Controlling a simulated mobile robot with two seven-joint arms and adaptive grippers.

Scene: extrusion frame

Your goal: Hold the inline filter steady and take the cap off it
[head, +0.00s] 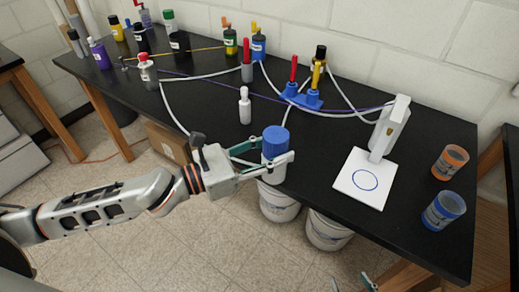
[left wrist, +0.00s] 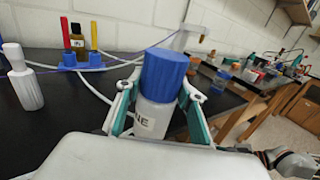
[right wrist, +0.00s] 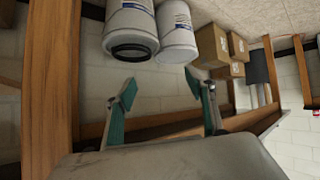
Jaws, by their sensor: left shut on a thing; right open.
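The inline filter (head: 272,177) is a white cylinder with a wide blue cap (head: 274,138) on its top. It is upright at the front edge of the black bench. My left gripper (head: 270,158) is shut on the white body below the cap, with one finger on each side. In the left wrist view the blue cap (left wrist: 164,73) sits on the white body (left wrist: 152,119), whose label is partly hidden. My right gripper (right wrist: 165,92) is open and empty, low in front of the bench; only its tips show at the bottom of the head view (head: 368,284).
A white stand with a blue ring (head: 364,180) is right of the filter. A small white bottle (head: 245,106) stands behind it. Orange and blue cups (head: 449,162) are at the right end. Large white containers (right wrist: 177,32) are under the bench, near my right gripper.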

